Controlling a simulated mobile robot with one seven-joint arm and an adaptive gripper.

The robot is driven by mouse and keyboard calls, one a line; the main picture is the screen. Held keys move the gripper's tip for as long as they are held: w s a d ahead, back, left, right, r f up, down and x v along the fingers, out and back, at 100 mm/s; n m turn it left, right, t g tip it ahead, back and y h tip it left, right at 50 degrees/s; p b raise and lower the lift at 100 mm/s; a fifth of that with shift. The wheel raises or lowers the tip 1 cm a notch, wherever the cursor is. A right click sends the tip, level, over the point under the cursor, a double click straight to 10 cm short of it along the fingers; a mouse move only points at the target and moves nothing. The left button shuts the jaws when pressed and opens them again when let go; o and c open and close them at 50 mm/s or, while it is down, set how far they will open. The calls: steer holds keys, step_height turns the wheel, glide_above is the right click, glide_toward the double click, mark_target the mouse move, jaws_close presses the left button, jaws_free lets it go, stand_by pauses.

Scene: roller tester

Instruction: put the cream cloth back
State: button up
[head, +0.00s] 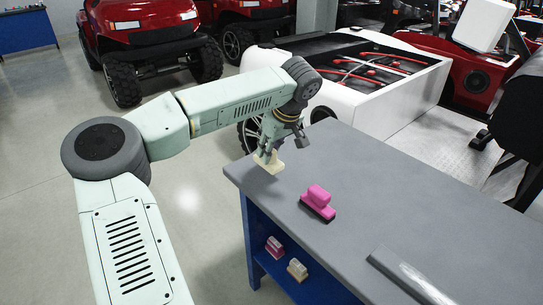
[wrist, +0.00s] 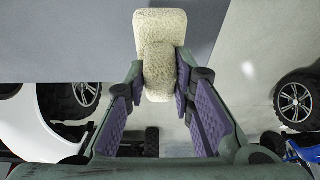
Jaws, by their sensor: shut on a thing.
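The cream cloth (head: 268,162) is a pale, block-shaped piece with a rough, fuzzy surface. My gripper (head: 270,145) is shut on it, at the far left corner of the grey-topped bench (head: 390,195). I cannot tell whether the cloth touches the bench top. In the wrist view the cloth (wrist: 160,22) sticks out past the fingertips of my gripper (wrist: 162,80), which press on its two sides. There the bench edge runs behind the cloth, with floor to its right.
A grey bar (head: 408,277) lies at the front. The blue shelf below holds a pink-and-white item (head: 274,247) and a cream item (head: 297,269). A white vehicle (head: 385,105) stands close behind the bench.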

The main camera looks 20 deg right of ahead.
mark_target(272, 160)
steer(key=shift+w+d, duration=0.25)
steer(key=shift+d, duration=0.05)
steer(key=shift+f+p, duration=0.5)
steer(key=shift+f, duration=1.45)
steer(key=o, duration=1)
steer(key=shift+r, duration=0.1)
